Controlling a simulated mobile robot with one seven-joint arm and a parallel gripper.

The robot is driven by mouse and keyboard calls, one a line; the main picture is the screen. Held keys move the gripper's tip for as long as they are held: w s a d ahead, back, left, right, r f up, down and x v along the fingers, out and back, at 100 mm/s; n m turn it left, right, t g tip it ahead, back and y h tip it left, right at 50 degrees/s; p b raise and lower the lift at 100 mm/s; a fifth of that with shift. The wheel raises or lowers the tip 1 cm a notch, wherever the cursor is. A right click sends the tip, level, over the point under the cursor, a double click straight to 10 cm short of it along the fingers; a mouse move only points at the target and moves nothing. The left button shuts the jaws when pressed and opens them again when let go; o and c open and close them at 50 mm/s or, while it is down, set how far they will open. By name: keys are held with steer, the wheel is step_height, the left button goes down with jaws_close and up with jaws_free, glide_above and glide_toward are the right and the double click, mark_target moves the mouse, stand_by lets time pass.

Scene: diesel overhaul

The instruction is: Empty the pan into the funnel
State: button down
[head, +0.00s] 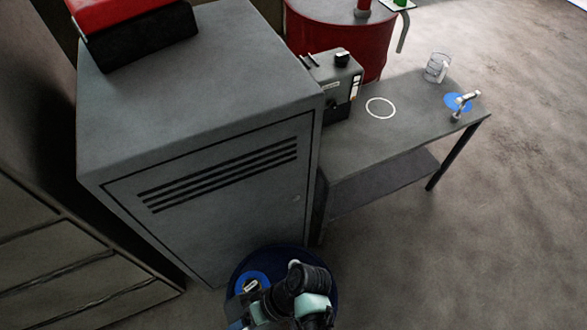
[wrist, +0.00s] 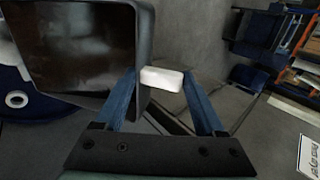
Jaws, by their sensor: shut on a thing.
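The pan (wrist: 85,45) is a dark square tray at the upper left of the wrist view, with dark, glossy liquid in it. My gripper (wrist: 160,76) is shut on a small white block at the pan's side, which looks like its handle. The pan's far edge is cut off by the frame. Whether the pan is level is hard to tell. In the head view my folded arm hides the gripper and pan. I cannot make out a funnel in either view.
A tall grey cabinet (head: 200,85) stands close in front. To its right is a grey bench (head: 350,150) with a machine box (head: 339,86), a white ring (head: 380,108), a clear jug (head: 436,68) and a blue disc (head: 453,101). A red drum (head: 335,38) stands behind. Floor at right is clear.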

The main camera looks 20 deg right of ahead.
steer(key=shift+d+r+y, duration=0.25)
steer(key=shift+d+y, duration=0.05)
steer(key=shift+d, duration=0.3)
steer(key=shift+d+r+y+b, duration=0.3)
steer(key=shift+d+r+b, duration=0.1)
steer(key=shift+d, duration=0.1)
steer(key=shift+w+d+r+y+b, duration=0.1)
steer(key=shift+d+r+y+b, duration=0.2)
steer(key=shift+d, duration=0.25)
steer(key=shift+d+r+y+b, duration=0.15)
steer(key=shift+d+y+b, duration=0.2)
steer(key=shift+d, duration=0.2)
